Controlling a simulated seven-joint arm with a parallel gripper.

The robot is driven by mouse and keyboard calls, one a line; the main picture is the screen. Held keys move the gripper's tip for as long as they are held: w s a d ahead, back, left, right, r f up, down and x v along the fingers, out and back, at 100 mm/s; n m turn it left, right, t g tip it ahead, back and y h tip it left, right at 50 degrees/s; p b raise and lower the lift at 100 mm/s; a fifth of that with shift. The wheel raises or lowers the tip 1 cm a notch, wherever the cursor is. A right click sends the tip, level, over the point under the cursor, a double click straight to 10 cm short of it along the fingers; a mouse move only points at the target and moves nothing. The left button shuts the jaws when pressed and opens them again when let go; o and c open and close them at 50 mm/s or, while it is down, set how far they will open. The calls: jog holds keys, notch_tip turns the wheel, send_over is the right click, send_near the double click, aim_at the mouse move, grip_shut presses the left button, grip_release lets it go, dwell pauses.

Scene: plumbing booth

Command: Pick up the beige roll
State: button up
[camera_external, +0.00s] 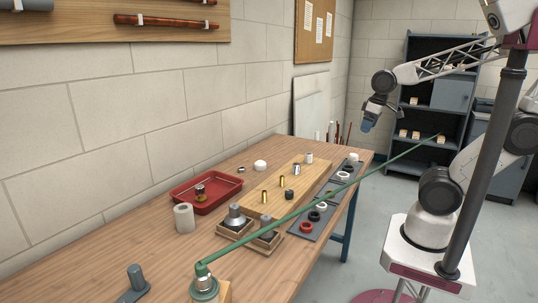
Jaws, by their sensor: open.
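A beige roll (184,218), an upright cylinder with a hole in its top, stands on the wooden workbench (120,231) near its left edge, in front of a red tray. My gripper (366,126) is raised beyond the bench's far right end, well away from the roll. It points downward and is open, with nothing visible in it. The fingertips are small and dark in this view.
The red tray (180,197) holds a small dark part. A green rod (300,209) slants up across the bench from a fitting. Two wooden blocks with grey cones (236,217), a board with brass pieces (262,196) and dark mats with rings (313,221) lie to the right.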

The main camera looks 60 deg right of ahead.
jog(key=w+a+r+m+g+y, duration=0.1)
jog(key=w+a+m+g+y, duration=0.2)
jog(key=w+a, duration=1)
jog(key=m+g+y, duration=0.2)
jog(key=m+y, duration=0.5)
send_near(187, 204)
jog(key=s+d+r, duration=0.7)
jog(key=s+d, duration=0.2)
jog(key=d, duration=0.4)
jog(key=w+a+f+m+y, duration=0.1)
jog(key=w+a+f, duration=0.1)
jog(key=a, duration=0.3)
jog(key=w+a+f+m+y, duration=0.1)
jog(key=w+a+f+m, duration=0.1)
jog(key=a+f, duration=0.3)
jog(key=w+a+f+m, duration=0.1)
jog(key=w+a+f, duration=0.2)
jog(key=w+a, duration=0.1)
jog(key=shift+a+f+g+y, duration=0.25)
jog(key=shift+a+g+y, duration=0.15)
jog(key=shift+a, duration=0.25)
jog(key=shift+w+a+f+m, duration=0.2)
jog(key=shift+a+f+m, duration=0.1)
jog(key=shift+a, duration=0.1)
jog(key=shift+x, duration=1.2)
jog(key=shift+a, duration=0.1)
